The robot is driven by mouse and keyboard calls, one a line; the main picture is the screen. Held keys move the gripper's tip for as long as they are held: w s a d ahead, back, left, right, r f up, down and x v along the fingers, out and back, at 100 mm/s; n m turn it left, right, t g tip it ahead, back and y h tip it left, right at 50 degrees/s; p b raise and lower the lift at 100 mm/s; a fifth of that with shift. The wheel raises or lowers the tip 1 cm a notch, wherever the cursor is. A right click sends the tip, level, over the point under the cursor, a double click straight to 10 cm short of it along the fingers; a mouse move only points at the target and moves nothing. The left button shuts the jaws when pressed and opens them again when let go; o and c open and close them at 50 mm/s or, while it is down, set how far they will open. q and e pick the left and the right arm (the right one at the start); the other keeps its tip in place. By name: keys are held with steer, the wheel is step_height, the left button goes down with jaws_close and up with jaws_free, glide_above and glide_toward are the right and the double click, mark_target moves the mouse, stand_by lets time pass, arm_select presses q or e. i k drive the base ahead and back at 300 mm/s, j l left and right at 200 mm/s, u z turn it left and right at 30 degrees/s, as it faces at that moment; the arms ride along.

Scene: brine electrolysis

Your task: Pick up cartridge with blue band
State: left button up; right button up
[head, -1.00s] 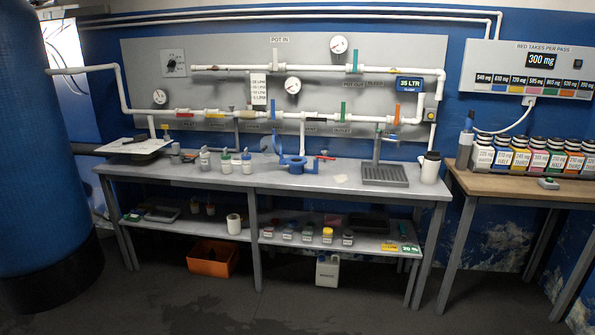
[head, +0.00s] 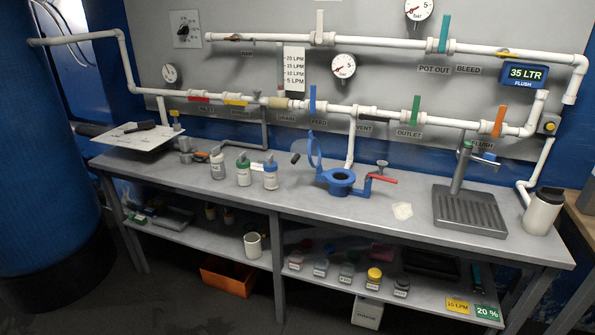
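Several small labelled jar-like containers stand in a row on the lower shelf. The second from the left (head: 321,267) looks bluish on top and may be the cartridge with the blue band, but it is too small and shaded to be sure. Beside it are a reddish one (head: 295,261), a greenish one (head: 347,272), a yellow-topped one (head: 374,278) and a dark-topped one (head: 401,287). Neither of my grippers is in view.
The grey bench (head: 400,235) carries bottles (head: 243,171), a blue clamp-like housing (head: 340,183), a drip tray (head: 470,208) and a white canister (head: 543,212). An orange crate (head: 228,277) is on the floor. Open floor lies in front.

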mark_target(270, 166)
steer(key=i+u, duration=0.25)
steer(key=i, duration=0.55)
steer(key=i+l+u, duration=0.25)
steer(key=i, duration=0.6)
steer(key=j+z, duration=0.15)
steer(key=j, duration=0.25)
steer(key=k+j+z, duration=0.2)
steer(key=j, duration=0.2)
steer(key=j+z, duration=0.15)
steer(key=j, duration=0.3)
steer(key=k+j+z, duration=0.15)
steer(key=j, duration=0.2)
steer(key=j+z, duration=0.2)
steer(key=j, duration=0.2)
steer(key=k+j+z, duration=0.15)
steer(key=j, duration=0.2)
steer(key=k, duration=0.05)
